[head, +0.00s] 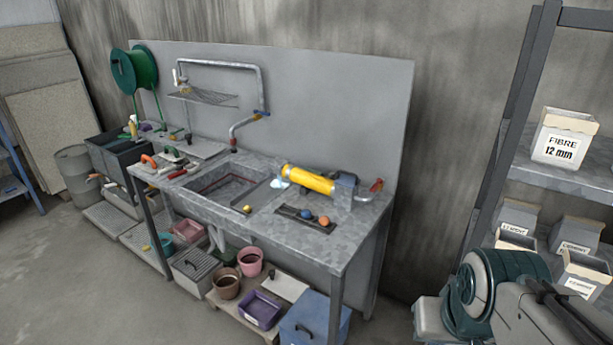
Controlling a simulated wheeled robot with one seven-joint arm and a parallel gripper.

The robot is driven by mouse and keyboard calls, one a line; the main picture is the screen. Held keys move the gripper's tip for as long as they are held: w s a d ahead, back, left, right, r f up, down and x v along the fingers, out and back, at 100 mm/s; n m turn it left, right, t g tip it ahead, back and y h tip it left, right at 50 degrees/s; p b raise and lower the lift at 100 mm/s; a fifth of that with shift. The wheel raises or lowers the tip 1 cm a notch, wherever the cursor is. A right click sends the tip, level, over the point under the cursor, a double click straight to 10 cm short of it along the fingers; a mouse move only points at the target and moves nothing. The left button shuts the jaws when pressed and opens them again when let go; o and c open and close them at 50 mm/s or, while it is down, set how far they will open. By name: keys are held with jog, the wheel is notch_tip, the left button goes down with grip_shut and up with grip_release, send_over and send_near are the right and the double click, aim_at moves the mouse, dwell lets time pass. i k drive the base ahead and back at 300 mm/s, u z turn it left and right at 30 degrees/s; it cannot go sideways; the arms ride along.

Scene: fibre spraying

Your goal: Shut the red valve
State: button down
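A small red-orange part (377,185), which may be the red valve, sits on a short grey elbow at the right end of the metal bench (345,245). It is too small to tell whether it is turned open or shut. Another small dark red piece (233,145) shows at the foot of the grey pipe (262,85) behind the sink. My arm is at the lower right, well apart from the bench. I cannot make out the fingers of my gripper in the head view.
A yellow cylinder (308,179) lies on the bench beside the red-orange part. The sink (220,185) is left of it. A shelf with a fibre box (563,138) stands at the right, near my arm. Tubs and a blue box (312,318) fill the space below the bench.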

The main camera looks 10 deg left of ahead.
aim_at(379, 181)
jog(key=u, duration=0.45)
jog(key=i, duration=1.4)
jog(key=z, duration=0.5)
